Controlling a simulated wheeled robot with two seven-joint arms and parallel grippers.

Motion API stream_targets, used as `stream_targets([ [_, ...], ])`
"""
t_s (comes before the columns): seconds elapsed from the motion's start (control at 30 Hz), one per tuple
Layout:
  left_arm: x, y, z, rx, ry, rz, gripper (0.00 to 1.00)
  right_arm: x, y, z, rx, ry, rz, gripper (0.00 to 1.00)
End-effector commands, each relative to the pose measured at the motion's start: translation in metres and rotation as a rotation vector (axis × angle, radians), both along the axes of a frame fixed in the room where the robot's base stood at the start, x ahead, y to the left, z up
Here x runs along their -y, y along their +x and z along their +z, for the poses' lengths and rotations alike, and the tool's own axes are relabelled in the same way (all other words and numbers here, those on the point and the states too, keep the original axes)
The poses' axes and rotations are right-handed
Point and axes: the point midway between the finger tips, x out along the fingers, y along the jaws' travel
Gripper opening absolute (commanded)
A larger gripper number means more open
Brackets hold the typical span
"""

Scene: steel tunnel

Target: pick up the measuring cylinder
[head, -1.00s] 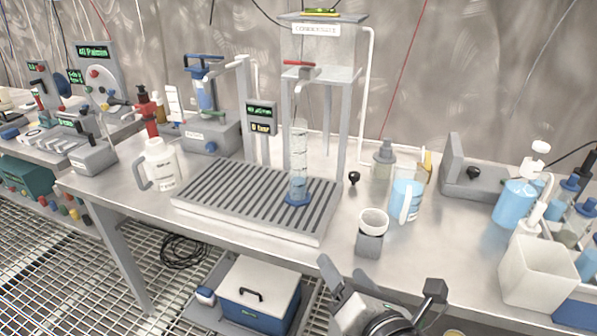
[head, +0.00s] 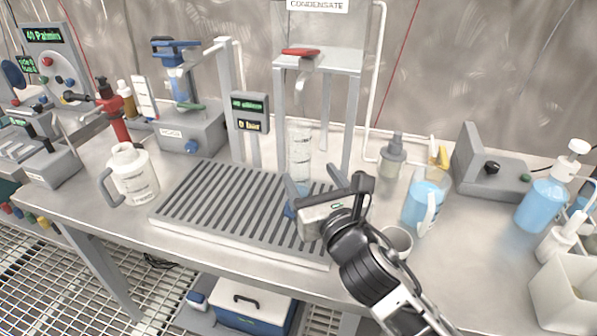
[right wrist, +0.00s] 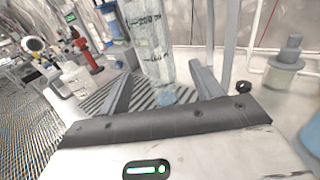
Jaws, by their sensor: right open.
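The measuring cylinder (head: 299,152) is clear and tall with a blue base, and stands upright on the slatted drain grate (head: 200,205) under the condensate tap. My right gripper (head: 313,186) is open at the cylinder's lower part and hides much of its base in the head view. In the right wrist view the cylinder (right wrist: 150,42), with printed graduations, shows between and beyond the two spread fingers (right wrist: 162,85). I cannot tell whether either finger touches it. My left gripper is not in view.
The red-handled tap (head: 300,53) hangs above the cylinder. A white jug (head: 133,175) stands left of the grate. A grey bottle (head: 393,155) stands behind the beaker.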

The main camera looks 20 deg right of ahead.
Motion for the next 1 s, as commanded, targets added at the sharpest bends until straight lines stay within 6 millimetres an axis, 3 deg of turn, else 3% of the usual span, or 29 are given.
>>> stream_targets([
  [0.1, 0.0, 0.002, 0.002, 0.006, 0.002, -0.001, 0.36, -0.001, 0.018, 0.001, 0.002, 0.001, -0.001, 0.65],
  [0.33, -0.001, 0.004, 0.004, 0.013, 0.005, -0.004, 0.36, -0.002, 0.033, 0.0, 0.001, 0.004, -0.001, 0.65],
  [0.6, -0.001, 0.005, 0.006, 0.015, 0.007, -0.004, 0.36, -0.007, 0.071, -0.003, 0.0, 0.002, 0.0, 0.65],
  [0.9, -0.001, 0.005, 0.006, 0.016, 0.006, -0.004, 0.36, -0.007, 0.077, -0.003, 0.0, 0.002, 0.001, 0.65],
  [0.93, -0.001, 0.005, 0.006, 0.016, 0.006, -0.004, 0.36, -0.007, 0.077, -0.003, 0.0, 0.002, 0.001, 0.62],
  [1.0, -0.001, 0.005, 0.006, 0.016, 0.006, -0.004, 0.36, -0.007, 0.077, -0.003, 0.0, 0.002, 0.001, 0.43],
])
